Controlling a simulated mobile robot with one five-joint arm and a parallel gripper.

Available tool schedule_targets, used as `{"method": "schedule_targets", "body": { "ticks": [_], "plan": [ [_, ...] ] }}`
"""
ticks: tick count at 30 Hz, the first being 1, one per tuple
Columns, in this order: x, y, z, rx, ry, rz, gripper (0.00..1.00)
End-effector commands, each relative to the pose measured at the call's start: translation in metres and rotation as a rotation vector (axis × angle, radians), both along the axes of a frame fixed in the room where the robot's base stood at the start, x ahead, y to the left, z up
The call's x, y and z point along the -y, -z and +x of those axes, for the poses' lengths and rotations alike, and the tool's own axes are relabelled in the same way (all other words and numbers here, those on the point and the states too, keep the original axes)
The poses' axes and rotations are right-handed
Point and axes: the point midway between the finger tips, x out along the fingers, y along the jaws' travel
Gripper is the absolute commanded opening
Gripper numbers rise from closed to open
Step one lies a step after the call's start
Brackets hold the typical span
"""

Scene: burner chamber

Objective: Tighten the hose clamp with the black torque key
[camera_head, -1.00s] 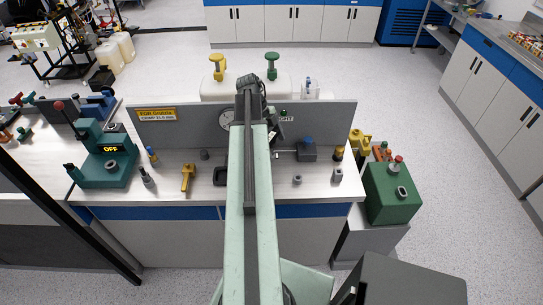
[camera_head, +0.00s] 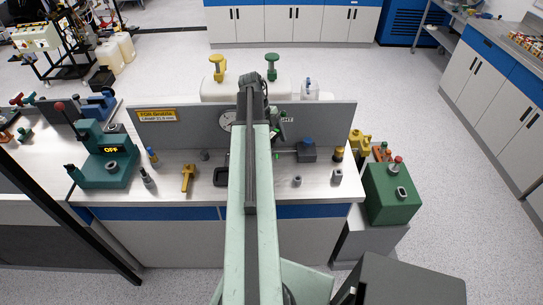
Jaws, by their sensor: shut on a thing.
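My gripper (camera_head: 280,130) shows only in part, small and dark, just right of my pale green arm in front of the grey back panel. It is shut on a dark tool, which may be the black torque key; the arm and the small size keep me from telling its outline. A small bright green spot shows just below it. I cannot pick out the hose clamp; my arm covers the middle of the bench.
The bench (camera_head: 320,190) holds a yellow tool (camera_head: 188,177), a teal unit marked OFF (camera_head: 105,165), a black tray (camera_head: 220,177) and small grey fittings. The grey panel (camera_head: 335,125) stands along the back. A green box (camera_head: 391,190) is beyond the right end. Bare bench lies along the front.

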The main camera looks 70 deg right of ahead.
Motion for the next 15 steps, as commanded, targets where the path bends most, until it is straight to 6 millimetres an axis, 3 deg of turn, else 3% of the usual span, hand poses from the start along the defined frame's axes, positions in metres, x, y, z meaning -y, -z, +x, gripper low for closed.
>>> {"method": "schedule_targets", "body": {
  "ticks": [15],
  "plan": [
    [0.000,-0.020,-0.001,0.000,0.000,0.001,0.14]
  ]
}}
